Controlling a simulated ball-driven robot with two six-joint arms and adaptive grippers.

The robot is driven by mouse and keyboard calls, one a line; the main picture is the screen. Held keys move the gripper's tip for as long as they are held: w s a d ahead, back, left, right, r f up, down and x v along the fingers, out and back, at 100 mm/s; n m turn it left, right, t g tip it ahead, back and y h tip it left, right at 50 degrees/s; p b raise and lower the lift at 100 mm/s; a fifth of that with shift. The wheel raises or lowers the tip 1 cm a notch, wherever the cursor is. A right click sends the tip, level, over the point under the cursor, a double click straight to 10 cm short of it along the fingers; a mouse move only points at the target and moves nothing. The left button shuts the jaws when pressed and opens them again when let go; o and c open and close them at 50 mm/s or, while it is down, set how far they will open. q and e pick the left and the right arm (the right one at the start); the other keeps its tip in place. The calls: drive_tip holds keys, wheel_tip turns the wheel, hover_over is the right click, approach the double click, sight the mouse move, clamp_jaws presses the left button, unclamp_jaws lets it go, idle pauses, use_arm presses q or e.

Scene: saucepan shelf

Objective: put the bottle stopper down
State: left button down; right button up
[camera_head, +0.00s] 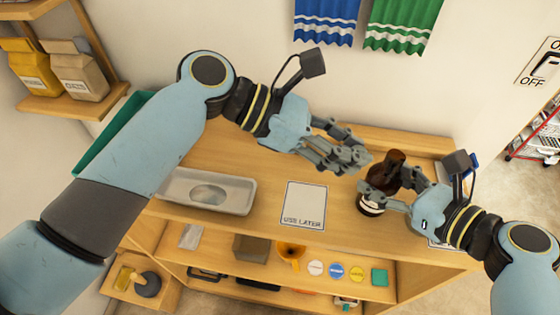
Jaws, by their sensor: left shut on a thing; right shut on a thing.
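A dark brown bottle (388,168) with a pale band near its base is over the right part of the wooden shelf top. My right gripper (383,198) is shut on the bottle's side. My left gripper (354,162) is shut just left of the bottle's upper part, above the shelf top. Its fingers hide most of what they hold, so the bottle stopper cannot be made out clearly. I cannot tell whether the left fingers touch the bottle.
A white card marked USE LATER (304,206) lies on the shelf top (265,215), left of the bottle. A grey metal tray (178,187) is farther left. Lower shelves hold an orange funnel (291,250) and coloured discs (336,271). Bare wood lies between tray and card.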

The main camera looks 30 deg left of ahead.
use_arm(q)
drive_tip(key=shift+s+a+f+n+t+y, duration=0.15)
drive_tip(key=shift+s+a+f+n+t, duration=0.25)
drive_tip(key=shift+f, duration=1.45)
drive_tip(key=shift+s+a+f+n+t+y, duration=0.2)
drive_tip(key=shift+s+a+f+n+t, duration=0.25)
drive_tip(key=shift+f, duration=1.4)
drive_tip(key=shift+s+a+f+n+t+y, duration=0.2)
drive_tip(key=shift+s+a+f, duration=0.3)
drive_tip(key=shift+f, duration=1.35)
drive_tip(key=shift+f, duration=0.25)
drive_tip(key=c, duration=1.1)
unclamp_jaws()
drive_tip(key=shift+r, duration=0.3)
drive_tip(key=v, duration=1.2)
drive_tip(key=shift+a+f, duration=0.1)
